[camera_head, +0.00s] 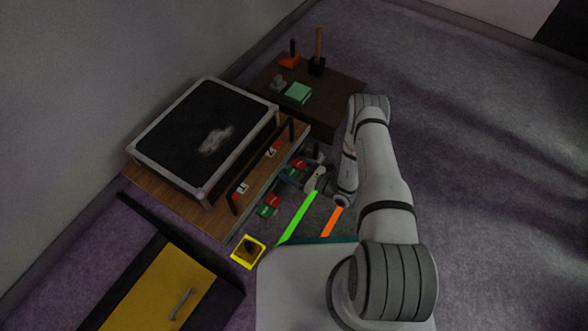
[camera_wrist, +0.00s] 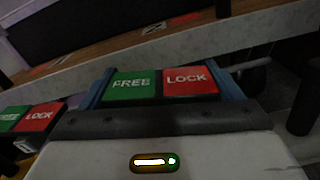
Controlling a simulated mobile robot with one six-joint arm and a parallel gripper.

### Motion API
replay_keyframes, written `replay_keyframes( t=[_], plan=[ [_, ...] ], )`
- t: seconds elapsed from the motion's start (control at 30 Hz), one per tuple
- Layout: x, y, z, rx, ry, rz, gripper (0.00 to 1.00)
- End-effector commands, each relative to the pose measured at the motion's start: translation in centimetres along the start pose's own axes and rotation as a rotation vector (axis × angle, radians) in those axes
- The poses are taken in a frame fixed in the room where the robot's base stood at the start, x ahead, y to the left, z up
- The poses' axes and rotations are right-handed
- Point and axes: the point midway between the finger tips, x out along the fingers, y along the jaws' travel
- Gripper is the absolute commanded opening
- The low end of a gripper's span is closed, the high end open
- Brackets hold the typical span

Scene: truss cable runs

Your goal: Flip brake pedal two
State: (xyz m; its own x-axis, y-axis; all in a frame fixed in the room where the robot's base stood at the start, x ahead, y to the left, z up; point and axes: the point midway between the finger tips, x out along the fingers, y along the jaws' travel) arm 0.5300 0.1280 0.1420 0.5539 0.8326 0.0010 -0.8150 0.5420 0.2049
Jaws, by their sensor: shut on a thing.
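Two brake pedals carry green FREE and red LOCK plates along the front of a low wooden platform. The farther pedal (camera_head: 299,165) fills the middle of the wrist view (camera_wrist: 163,83). Both its plates face up and look level there. My gripper (camera_head: 301,174) is at this pedal, with its blue fingers on either side of the plates, shut on it. The nearer pedal (camera_head: 269,206) stands apart and also shows at the left of the wrist view (camera_wrist: 28,118).
The platform (camera_head: 212,222) carries a dark framed panel (camera_head: 190,130). A yellow-edged box (camera_head: 248,251) and a yellow cabinet (camera_head: 155,290) lie nearer. A brown table (camera_head: 335,92) with small items stands behind. Green (camera_head: 298,218) and orange (camera_head: 332,221) strips lie nearby. Floor at right is clear.

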Motion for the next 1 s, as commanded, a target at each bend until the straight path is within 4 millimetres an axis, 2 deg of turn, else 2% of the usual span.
replay_keyframes(
  t=[0.2, 0.23, 0.4, 0.67, 0.77, 1.0],
  plan=[
    [-0.1, 0.3, -0.2, 0.008, 0.004, 0.003, 0.63],
    [-0.1, 0.3, -0.2, 0.008, 0.004, 0.003, 0.88],
    [0.0, 0.2, -0.1, 0.005, 0.003, 0.002, 1.00],
    [-0.4, 0.1, 0.0, 0.002, 0.002, -0.001, 1.00],
    [-1.4, 0.1, 0.1, 0.004, 0.002, -0.002, 1.00],
    [-5.4, 0.2, 0.1, 0.005, 0.001, -0.004, 1.00]
  ],
)
